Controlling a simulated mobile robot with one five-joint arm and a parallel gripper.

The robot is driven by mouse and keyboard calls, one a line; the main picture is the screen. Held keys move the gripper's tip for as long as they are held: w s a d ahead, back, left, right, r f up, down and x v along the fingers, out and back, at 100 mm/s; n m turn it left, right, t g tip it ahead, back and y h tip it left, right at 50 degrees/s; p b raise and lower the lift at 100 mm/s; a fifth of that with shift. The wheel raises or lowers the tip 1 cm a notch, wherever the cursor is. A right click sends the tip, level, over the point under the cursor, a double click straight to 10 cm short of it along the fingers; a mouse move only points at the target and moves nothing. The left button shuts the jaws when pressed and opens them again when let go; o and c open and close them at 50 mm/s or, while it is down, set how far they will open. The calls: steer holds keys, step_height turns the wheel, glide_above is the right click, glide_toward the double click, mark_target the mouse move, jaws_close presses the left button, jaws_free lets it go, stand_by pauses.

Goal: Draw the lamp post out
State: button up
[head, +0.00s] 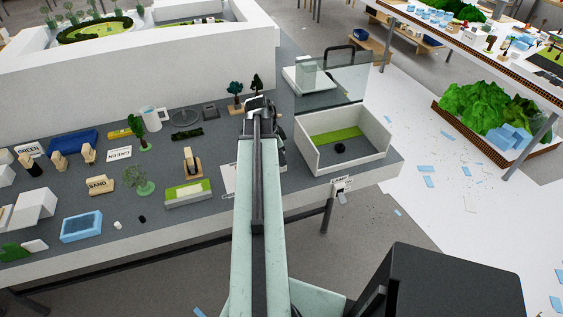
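I cannot make out a lamp post for certain. A white open-topped box (309,159) stands near the right end of the grey table. On its floor are a green strip (336,135) and a small dark round piece (339,149), too small to identify. A small tag (342,184) hangs at the table's front edge below the box; its print is unclear. My gripper (259,102) is at the far end of my outstretched arm, left of the box, near two small dark trees. The arm hides its fingers and some of the table.
A clear panel (345,77) stands upright behind the box, beside a white block (303,77). Model trees (138,137), a blue tray (81,226) and sand blocks crowd the table's left. A tall white wall (130,84) rises behind. The right end has little bare surface.

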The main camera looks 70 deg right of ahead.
jaws_close()
steer(key=shift+r+p, duration=0.6)
steer(key=shift+r, duration=0.05)
steer(key=shift+r+p, duration=1.55)
steer(key=shift+p, duration=0.05)
